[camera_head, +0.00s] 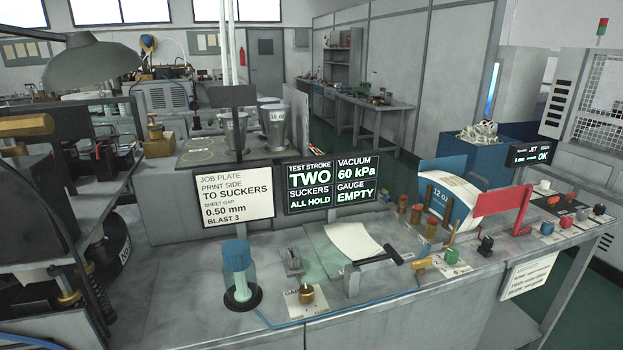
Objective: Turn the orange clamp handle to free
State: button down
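A small yellow-orange handle (424,264) sits on the bench right of the middle, beside a black-tipped lever (380,257) and a green knob (451,257). It looks like the clamp handle, but it is too small to tell how it is turned or any marking by it. A white sheet (352,241) lies on a flat plate to its left. My gripper is not in view.
Several brass posts (417,214), a printed blank (452,192) and a red bar (500,201) rise behind the handle. A screen (330,184) reads EMPTY. The bench front is mostly clear.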

aim_at(552, 201)
jog(key=i+l+z, duration=0.25)
jog(key=i+z, duration=0.2)
jog(key=i+l+z, duration=0.1)
jog(key=i+z, duration=0.35)
jog(key=i, duration=0.15)
jog(key=j, duration=0.2)
jog(key=k+z, duration=0.05)
